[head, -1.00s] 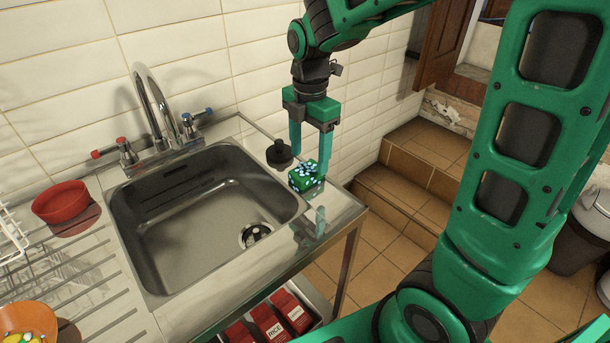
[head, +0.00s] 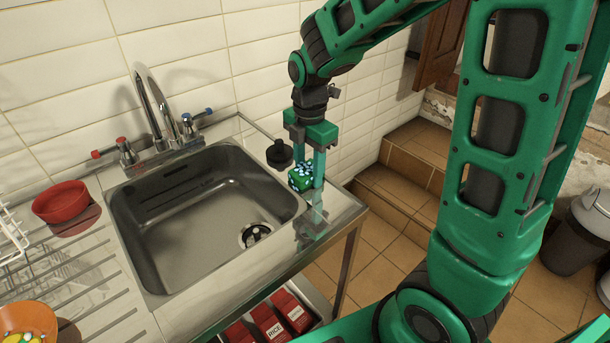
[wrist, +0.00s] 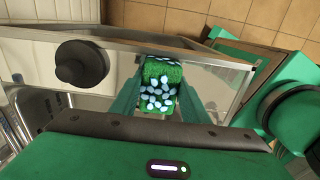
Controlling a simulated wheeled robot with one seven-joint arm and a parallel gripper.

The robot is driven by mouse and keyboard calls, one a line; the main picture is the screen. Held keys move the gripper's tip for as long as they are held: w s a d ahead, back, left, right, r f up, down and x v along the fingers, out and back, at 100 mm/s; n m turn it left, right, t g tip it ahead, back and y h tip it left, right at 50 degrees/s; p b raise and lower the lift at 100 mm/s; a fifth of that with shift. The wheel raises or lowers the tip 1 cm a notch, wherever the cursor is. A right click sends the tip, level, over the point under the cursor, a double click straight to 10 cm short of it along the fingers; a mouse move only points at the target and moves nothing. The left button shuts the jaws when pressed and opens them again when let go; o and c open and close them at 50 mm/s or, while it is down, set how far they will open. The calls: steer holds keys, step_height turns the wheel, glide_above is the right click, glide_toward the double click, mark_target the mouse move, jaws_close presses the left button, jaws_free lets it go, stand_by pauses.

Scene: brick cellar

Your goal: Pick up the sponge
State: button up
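The sponge (head: 300,178) is a small green block with pale blue spots on top, at the right end of the metal sink counter. My gripper (head: 309,178) points straight down over it, one finger on each side. In the wrist view the sponge (wrist: 159,90) sits between the two green fingers, which meet its sides. The gripper looks shut on it. The sponge appears to be still at counter height. The far finger's tip is hidden behind the sponge in the head view.
A black plunger-like object (head: 279,154) stands close behind the sponge. The sink basin (head: 200,215) lies to the left, with a tap (head: 155,105) behind it. A red bowl (head: 61,201) is farther left. The counter's right edge is close to the gripper.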

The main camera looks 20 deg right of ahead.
mark_target(307, 169)
steer(key=shift+r, duration=0.15)
steer(key=shift+c, duration=0.5)
steer(key=shift+r, duration=0.25)
steer(key=r, duration=0.4)
steer(key=shift+s+a, duration=0.1)
steer(key=shift+a, duration=0.2)
steer(key=s+a+r, duration=0.5)
steer(key=a+r, duration=0.1)
steer(key=a, duration=0.3)
steer(key=shift+s+a+r, duration=0.15)
steer(key=shift+s+a, duration=0.1)
steer(key=shift+s, duration=0.1)
steer(key=shift+o, duration=0.9)
